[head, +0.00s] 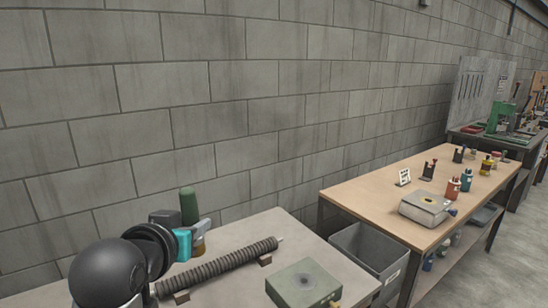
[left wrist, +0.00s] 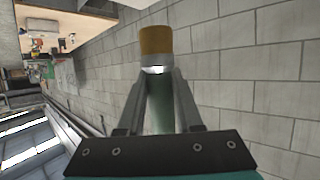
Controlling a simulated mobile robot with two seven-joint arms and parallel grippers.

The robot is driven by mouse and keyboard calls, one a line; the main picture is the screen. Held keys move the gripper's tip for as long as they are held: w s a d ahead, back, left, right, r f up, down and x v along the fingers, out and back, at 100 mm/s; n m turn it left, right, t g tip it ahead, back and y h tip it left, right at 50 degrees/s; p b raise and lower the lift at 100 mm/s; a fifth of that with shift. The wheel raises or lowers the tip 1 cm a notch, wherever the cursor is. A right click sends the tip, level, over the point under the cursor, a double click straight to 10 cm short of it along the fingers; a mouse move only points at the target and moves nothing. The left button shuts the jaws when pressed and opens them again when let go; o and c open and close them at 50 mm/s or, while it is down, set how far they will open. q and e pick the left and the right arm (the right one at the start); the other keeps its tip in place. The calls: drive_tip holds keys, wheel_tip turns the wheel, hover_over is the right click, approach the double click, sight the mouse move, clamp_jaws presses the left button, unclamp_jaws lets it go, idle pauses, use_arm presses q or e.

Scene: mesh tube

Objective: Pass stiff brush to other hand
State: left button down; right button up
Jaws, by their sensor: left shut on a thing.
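The stiff brush has a green handle (head: 189,204) that stands up above my left gripper (head: 200,230) in the head view. In the left wrist view its tan end (left wrist: 156,40) and a pale metal band lie beyond the fingertips, with the green handle (left wrist: 160,105) between the fingers. My left gripper (left wrist: 159,75) is shut on the brush and holds it over the near bench, at its back left. The fingers hide part of the handle. My right gripper is in neither view.
A ribbed tube (head: 220,264) lies on supports on the near bench (head: 290,238), beside a green-grey box (head: 303,284). A grey bin (head: 368,251) stands between this bench and a wooden bench (head: 370,190) with bottles and a device. A block wall (head: 240,100) runs behind.

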sight(184, 222)
use_arm(q)
drive_tip(key=shift+s+a+r+n+y+b, duration=0.2)
drive_tip(key=shift+s+r+n+y+b, duration=0.1)
drive_tip(key=shift+s+r, duration=0.25)
drive_tip(key=shift+s+a+r+n+y+b, duration=0.2)
drive_tip(key=shift+s+r+y, duration=0.15)
drive_tip(key=shift+s, duration=0.25)
